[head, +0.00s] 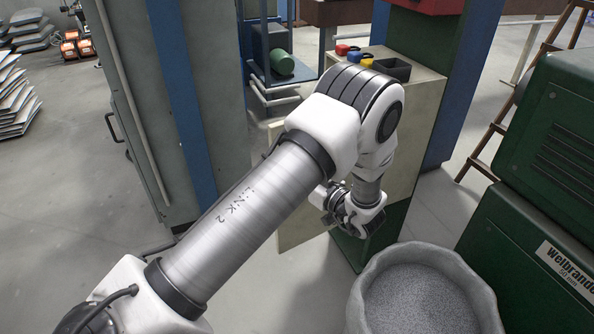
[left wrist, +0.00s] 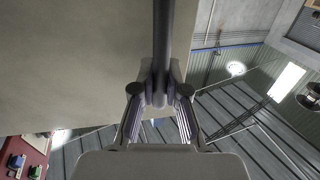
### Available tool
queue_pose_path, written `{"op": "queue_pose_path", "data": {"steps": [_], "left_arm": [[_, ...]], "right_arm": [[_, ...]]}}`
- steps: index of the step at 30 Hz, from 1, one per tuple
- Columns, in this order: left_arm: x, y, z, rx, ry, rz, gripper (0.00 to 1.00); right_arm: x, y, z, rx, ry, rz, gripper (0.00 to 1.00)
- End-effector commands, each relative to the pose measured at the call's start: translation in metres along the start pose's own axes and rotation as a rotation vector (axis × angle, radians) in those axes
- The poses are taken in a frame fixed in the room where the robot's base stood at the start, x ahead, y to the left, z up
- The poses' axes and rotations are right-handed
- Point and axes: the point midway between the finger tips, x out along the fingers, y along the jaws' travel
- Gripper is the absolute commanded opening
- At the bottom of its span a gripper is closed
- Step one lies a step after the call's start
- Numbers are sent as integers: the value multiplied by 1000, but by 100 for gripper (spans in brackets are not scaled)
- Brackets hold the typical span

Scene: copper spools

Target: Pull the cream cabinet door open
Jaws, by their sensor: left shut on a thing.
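The cream cabinet (head: 412,150) stands beyond my left arm, with a green base. A cream panel, which looks like its door (head: 298,222), stands out to the left of the body, partly open. My arm hides much of it, so the opening angle is unclear. In the left wrist view the door's flat face (left wrist: 70,60) fills the upper left. A dark bar handle (left wrist: 163,40) runs down between the fingers. My left gripper (head: 345,208) is shut on the handle, also in the wrist view (left wrist: 160,92). My right gripper is not in view.
A grey tub of granules (head: 425,300) stands close in front of the cabinet. Green machines (head: 535,130) are at the right. Coloured items and a black tray (head: 390,68) sit on the cabinet top. A grey cabinet (head: 140,90) is at the left. Some floor (head: 240,275) is clear.

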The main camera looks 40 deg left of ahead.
Motion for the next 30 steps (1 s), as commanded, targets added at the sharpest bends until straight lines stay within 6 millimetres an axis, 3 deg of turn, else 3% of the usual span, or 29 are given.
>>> {"op": "queue_pose_path", "data": {"steps": [5, 6, 8, 19, 30], "left_arm": [[0, 2, -2, -3, 3, 3, 0], [0, 2, -2, -3, 3, 3, 20], [0, 1, -2, -3, 3, 3, 39], [-6, 1, -1, -1, 1, 3, 39], [-71, 2, -1, -1, 2, 5, 39]], "right_arm": [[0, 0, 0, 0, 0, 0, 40], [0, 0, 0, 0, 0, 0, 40], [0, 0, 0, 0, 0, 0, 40], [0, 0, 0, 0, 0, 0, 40], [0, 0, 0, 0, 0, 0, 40]]}}
